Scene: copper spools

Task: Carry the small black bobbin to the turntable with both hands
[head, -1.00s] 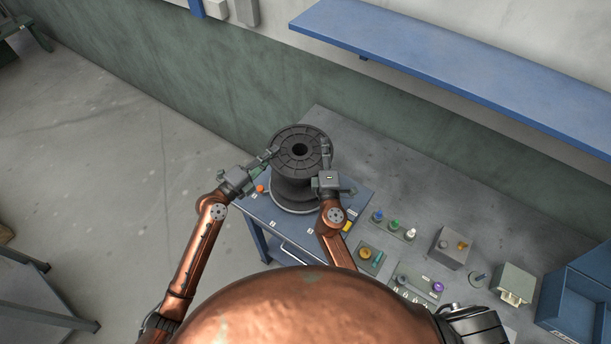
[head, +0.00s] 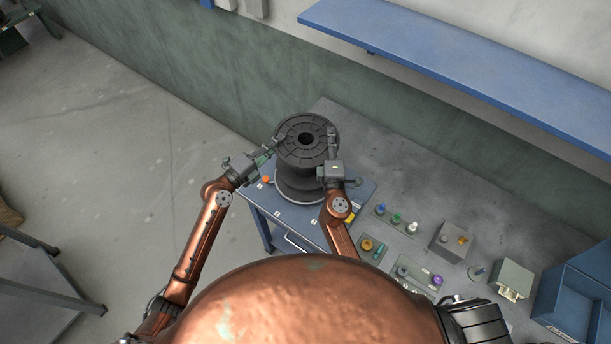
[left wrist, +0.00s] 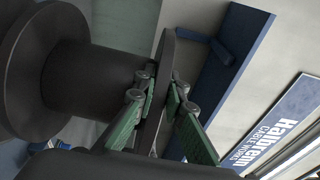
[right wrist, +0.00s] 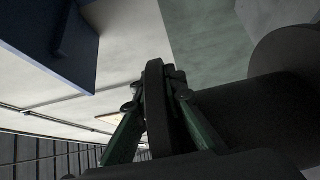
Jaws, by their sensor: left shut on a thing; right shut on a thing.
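The black bobbin (head: 306,128) is upright at the blue table, with its round top flange and centre hole facing up. The turntable (head: 299,201), a disc with a pale rim, lies directly below it. Whether the bobbin's lower flange touches the disc I cannot tell. My left gripper (head: 271,149) is shut on the left edge of the top flange; in the left wrist view the flange (left wrist: 166,62) is between its green fingers. My right gripper (head: 332,152) is shut on the right edge; the right wrist view shows the flange (right wrist: 154,95) between its fingers.
The blue table (head: 266,204) has an orange button (head: 266,180) on its left. A grey bench (head: 400,170) beside it carries small coloured parts, a grey box (head: 452,240) and a blue bin (head: 580,295). A blue shelf (head: 450,50) runs along the wall. Floor at left is open.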

